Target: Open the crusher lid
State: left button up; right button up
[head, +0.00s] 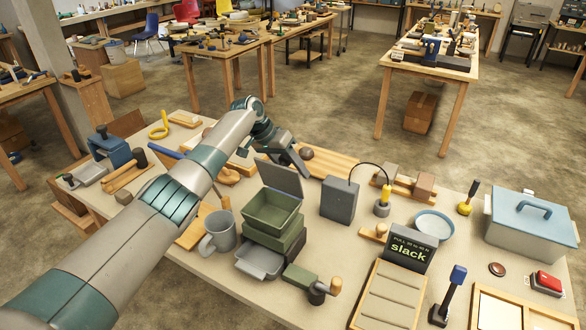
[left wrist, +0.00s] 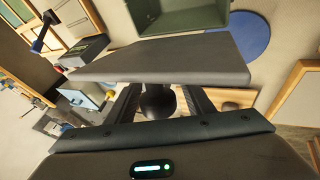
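The crusher is a stacked green box (head: 270,212) with an open top, a side crank (head: 318,293) and a grey tray (head: 260,262) at its front. Its flat grey lid (head: 279,178) stands raised at the back edge, leaning up and away from the opening. The lid (left wrist: 160,62) and green box (left wrist: 180,18) also show in the left wrist view. My left gripper (head: 297,165) is just behind the lid. Its fingers (left wrist: 160,104) are apart, with a dark round knob (left wrist: 157,99) between them; gaps show on both sides. Whether anything touches the lid is unclear. My right gripper is out of view.
A grey mug (head: 219,232) stands left of the crusher. A grey box (head: 340,200) and a "slack" sign (head: 408,250) stand to its right. A wooden board (head: 335,164) lies behind. A blue-lidded case (head: 530,222) is at the far right.

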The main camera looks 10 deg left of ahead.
pick_arm(q)
jog(key=shift+r, duration=0.1)
jog(key=b+v, duration=0.5)
jog(key=v, duration=1.2)
jog(key=shift+r, duration=0.1)
jog(key=shift+s+a, duration=0.1)
jog(key=shift+a, duration=0.1)
